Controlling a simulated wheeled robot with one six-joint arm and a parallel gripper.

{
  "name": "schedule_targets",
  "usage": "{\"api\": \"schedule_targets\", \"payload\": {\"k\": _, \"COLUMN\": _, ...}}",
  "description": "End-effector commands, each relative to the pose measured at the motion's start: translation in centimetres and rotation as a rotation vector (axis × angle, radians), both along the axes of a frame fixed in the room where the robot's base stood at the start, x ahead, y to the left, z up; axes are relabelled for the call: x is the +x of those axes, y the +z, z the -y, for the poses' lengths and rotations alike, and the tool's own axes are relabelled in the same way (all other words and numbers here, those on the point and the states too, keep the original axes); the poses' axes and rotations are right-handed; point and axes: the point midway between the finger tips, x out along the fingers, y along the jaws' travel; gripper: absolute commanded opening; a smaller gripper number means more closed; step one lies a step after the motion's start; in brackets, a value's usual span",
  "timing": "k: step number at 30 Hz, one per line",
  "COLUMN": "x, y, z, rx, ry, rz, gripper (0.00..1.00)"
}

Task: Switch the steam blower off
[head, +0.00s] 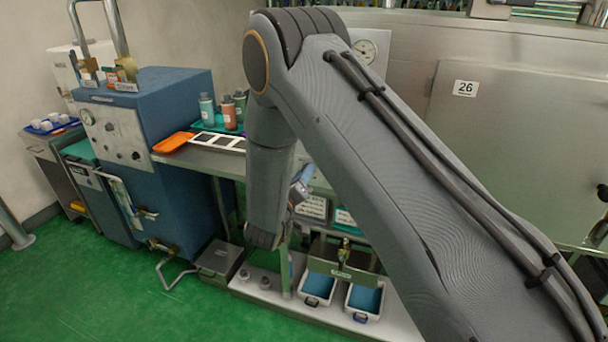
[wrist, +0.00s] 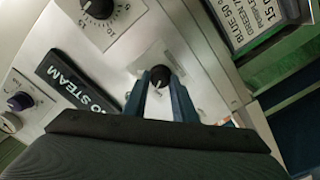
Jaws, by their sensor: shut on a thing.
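In the wrist view, a small black knob (wrist: 159,74) with a pale pointer line sits on a pale metal control panel (wrist: 112,52). The two blue fingers of my gripper (wrist: 160,84) stand on either side of this knob and are shut on it. A black label (wrist: 75,92) on the panel reads "...O STEAM", its start hard to read. A larger black dial (wrist: 100,8) with a numbered scale is above it.
A blue machine (head: 150,150) with a gauge stands left. Blue-lined bins (head: 318,287) sit on the low shelf. Green floor (head: 80,290) is clear at lower left. Another knob (wrist: 19,101) is left on the panel.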

Motion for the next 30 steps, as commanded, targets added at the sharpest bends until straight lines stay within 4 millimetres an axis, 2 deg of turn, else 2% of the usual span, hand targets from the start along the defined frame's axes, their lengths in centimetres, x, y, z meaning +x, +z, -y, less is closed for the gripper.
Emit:
{"api": "schedule_targets", "payload": {"k": 12, "x": 0.00, "y": -0.01, "z": -0.11, "rx": -0.215, "ry": 0.001, "rz": -0.078, "gripper": 0.02}}
{"api": "schedule_targets", "payload": {"k": 30, "x": 0.00, "y": -0.05, "z": -0.13, "rx": -0.261, "ry": 0.002, "rz": -0.094, "gripper": 0.02}}
